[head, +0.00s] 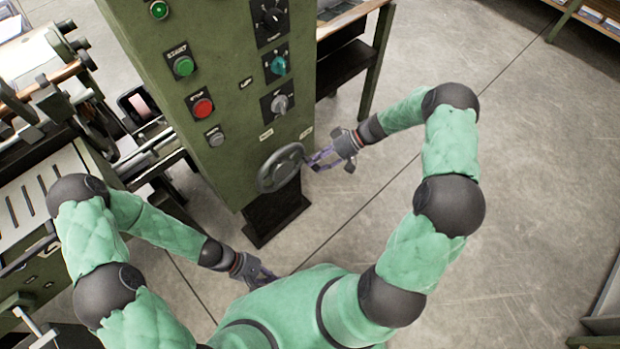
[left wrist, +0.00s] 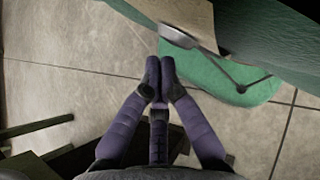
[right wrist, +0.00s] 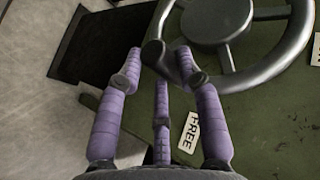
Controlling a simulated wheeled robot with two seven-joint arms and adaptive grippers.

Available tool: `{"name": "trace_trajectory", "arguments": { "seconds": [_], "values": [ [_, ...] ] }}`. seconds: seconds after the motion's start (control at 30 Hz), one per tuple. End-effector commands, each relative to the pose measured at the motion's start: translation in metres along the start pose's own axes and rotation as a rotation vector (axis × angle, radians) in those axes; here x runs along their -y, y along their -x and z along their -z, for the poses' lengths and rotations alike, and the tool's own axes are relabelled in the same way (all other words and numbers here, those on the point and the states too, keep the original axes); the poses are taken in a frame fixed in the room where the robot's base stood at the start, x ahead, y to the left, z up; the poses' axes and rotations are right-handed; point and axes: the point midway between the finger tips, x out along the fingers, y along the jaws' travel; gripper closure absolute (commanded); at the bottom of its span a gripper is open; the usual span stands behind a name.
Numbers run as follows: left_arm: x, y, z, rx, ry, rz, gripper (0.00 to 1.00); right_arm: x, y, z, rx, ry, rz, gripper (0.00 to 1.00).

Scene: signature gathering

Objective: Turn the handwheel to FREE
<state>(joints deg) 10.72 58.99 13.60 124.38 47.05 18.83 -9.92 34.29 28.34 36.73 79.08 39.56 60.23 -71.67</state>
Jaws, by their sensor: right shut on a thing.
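The grey handwheel (head: 281,167) is on the lower front of the green cabinet. In the right wrist view its rim, spokes and hub (right wrist: 216,18) fill the top. My right gripper (head: 314,160) is at the wheel's right side. Its purple fingers (right wrist: 157,68) are on either side of a dark handle (right wrist: 154,57) at the rim, and it is shut on it. A white FREE label (right wrist: 190,132) is on the panel close to the right finger. My left gripper (head: 264,277) hangs low in front of the cabinet, its fingertips (left wrist: 160,72) together and empty.
The green cabinet (head: 225,130) carries a green START button (head: 183,66), a red button (head: 203,107) and several knobs above the wheel. Machinery (head: 80,120) stands at the left. A bench (head: 350,55) is behind at the right. The floor (head: 520,170) at the right is clear.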

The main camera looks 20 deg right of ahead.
Motion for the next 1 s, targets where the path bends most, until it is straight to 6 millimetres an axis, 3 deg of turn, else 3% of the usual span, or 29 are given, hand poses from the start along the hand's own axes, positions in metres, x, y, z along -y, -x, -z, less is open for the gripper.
{"name": "trace_trajectory", "arguments": {
  "seconds": [0.13, 0.3, 0.6, 0.8, 1.0],
  "values": [
    [-0.037, -0.010, -0.020, 0.154, 0.146, -0.122, 1.00, -0.001, 0.000, 0.000, 0.000, 0.002, -0.003, 1.00],
    [-0.091, -0.008, -0.031, 0.307, 0.293, -0.311, 1.00, -0.001, 0.000, 0.000, 0.000, 0.002, -0.003, 1.00],
    [-0.185, 0.023, -0.013, 0.489, 0.479, -0.720, 1.00, -0.001, 0.000, 0.000, 0.000, 0.002, -0.004, 1.00],
    [-0.215, 0.045, 0.005, 0.530, 0.530, -0.907, 1.00, -0.001, 0.000, 0.000, 0.000, 0.003, -0.004, 1.00],
    [-0.227, 0.050, 0.011, 0.538, 0.542, -0.962, 1.00, -0.001, 0.000, 0.000, 0.000, 0.003, -0.004, 1.00]
  ]
}}
